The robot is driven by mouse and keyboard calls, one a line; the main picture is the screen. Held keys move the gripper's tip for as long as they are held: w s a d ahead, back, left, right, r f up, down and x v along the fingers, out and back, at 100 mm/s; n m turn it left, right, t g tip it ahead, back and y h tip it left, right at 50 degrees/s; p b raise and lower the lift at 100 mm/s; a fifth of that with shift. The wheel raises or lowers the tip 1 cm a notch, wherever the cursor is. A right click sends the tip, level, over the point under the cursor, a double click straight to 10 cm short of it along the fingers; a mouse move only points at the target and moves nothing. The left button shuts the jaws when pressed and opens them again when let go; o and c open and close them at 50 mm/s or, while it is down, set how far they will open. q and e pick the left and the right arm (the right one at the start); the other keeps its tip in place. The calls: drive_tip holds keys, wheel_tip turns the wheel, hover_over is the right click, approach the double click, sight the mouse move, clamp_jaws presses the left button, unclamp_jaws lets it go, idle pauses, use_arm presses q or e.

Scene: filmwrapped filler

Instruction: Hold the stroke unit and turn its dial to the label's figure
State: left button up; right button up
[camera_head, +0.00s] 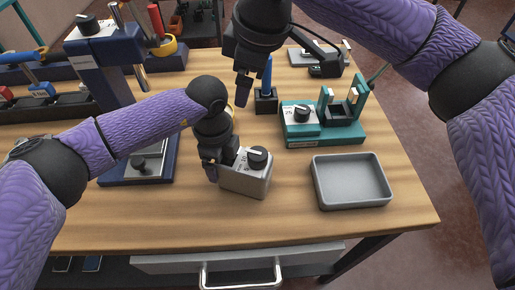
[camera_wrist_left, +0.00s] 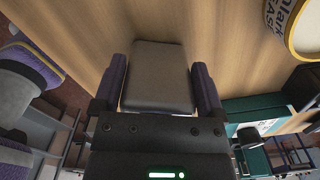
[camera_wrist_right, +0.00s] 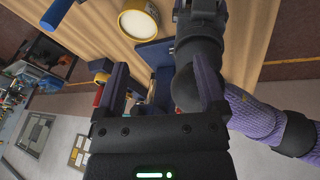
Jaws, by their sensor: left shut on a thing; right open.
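The stroke unit (camera_head: 246,180) is a small grey block on the wooden table, with a black dial (camera_head: 257,155) on top. The dial has a white pointer line, and a white printed label (camera_head: 241,160) lies beside it; its figures are too small to read surely. My left gripper (camera_head: 212,172) is shut on the unit's left end. In the left wrist view the block (camera_wrist_left: 158,75) fills the space between the fingers. My right gripper (camera_head: 242,97) hangs open and empty above and behind the unit, apart from the dial. The right wrist view shows nothing between its fingertips (camera_wrist_right: 162,85).
An empty grey tray (camera_head: 352,182) stands right of the unit. A teal fixture (camera_head: 310,130) with its own black dial stands behind the tray. A blue press (camera_head: 105,60) stands at the left. The front table strip is clear.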

sight(258, 152)
drive_tip(key=s+f+g, duration=0.1)
drive_tip(key=f, duration=0.3)
drive_tip(key=s+f+g+h, duration=0.1)
drive_tip(key=s+f, duration=0.1)
drive_tip(key=f, duration=0.2)
drive_tip(key=s+d+f, duration=0.1)
drive_tip(key=f, duration=0.3)
drive_tip(key=shift+s+f+n+g+h, duration=0.3)
drive_tip(key=shift+f+g+h, duration=0.05)
drive_tip(key=shift+g+h, duration=0.05)
clamp_jaws()
drive_tip(key=shift+n, duration=0.3)
drive_tip(key=n, duration=0.5)
drive_tip(key=shift+n, duration=0.4)
drive_tip(key=n, duration=0.5)
drive_tip(key=shift+r+n, duration=0.1)
drive_tip(key=shift+n, duration=0.3)
